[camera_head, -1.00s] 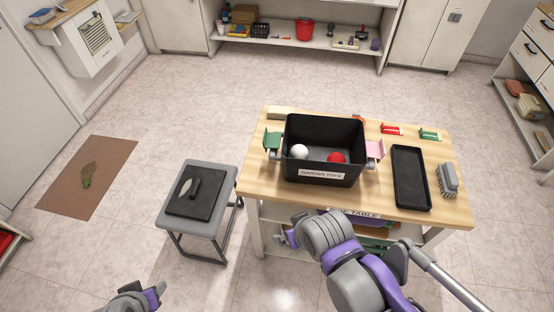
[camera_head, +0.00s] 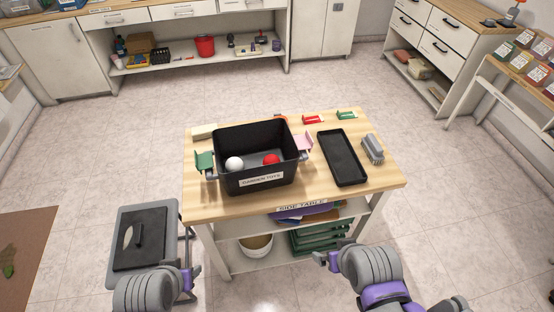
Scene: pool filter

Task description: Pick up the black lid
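The black lid (camera_head: 152,245), a flat rectangular plate with a dark raised handle and a lighter grey mark, lies on the grey stool (camera_head: 125,279) at the lower left. My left gripper (camera_head: 192,277) is just right of the stool's near side, close to the lid's lower right, with no visible hold on it. My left arm hides the stool's near part. My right gripper (camera_head: 325,260) is in front of the side table, holding nothing that I can see. Both sets of fingers are too small to tell open from shut.
The wooden side table (camera_head: 300,199) carries a black bin (camera_head: 262,182) with a white ball (camera_head: 234,163) and a red ball (camera_head: 271,159). A black tray (camera_head: 343,158) and a brush (camera_head: 372,148) lie to its right. Floor is free beyond the table.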

